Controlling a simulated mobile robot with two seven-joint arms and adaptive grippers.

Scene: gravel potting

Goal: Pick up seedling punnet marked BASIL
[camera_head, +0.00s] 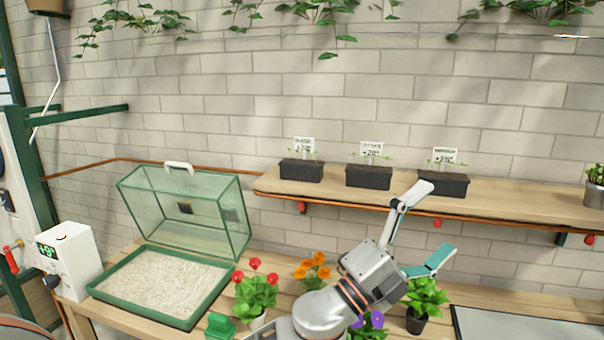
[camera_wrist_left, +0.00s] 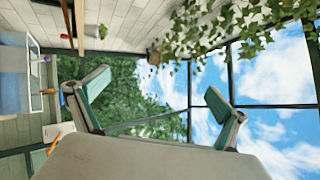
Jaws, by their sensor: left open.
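Three dark seedling punnets stand in a row on the wooden wall shelf (camera_head: 515,205) in the head view: the left punnet (camera_head: 302,172), the middle punnet (camera_head: 368,179) and the right punnet (camera_head: 442,185). Each has small green sprouts and a white marker card. The cards' names are too blurred to tell which reads BASIL. My left gripper (camera_head: 428,226) is open and empty, with its upper finger in front of the right punnet's left end in the picture. Both fingers of the left gripper (camera_wrist_left: 158,95) stand wide apart in the left wrist view, no punnet between them. My right gripper is out of view.
Below the shelf, a table holds a green-framed glass case with a gravel tray (camera_head: 160,285), a red-flowered plant (camera_head: 256,290), an orange-flowered plant (camera_head: 312,270) and a leafy potted plant (camera_head: 425,300). A metal pot (camera_head: 594,195) stands at the shelf's right end.

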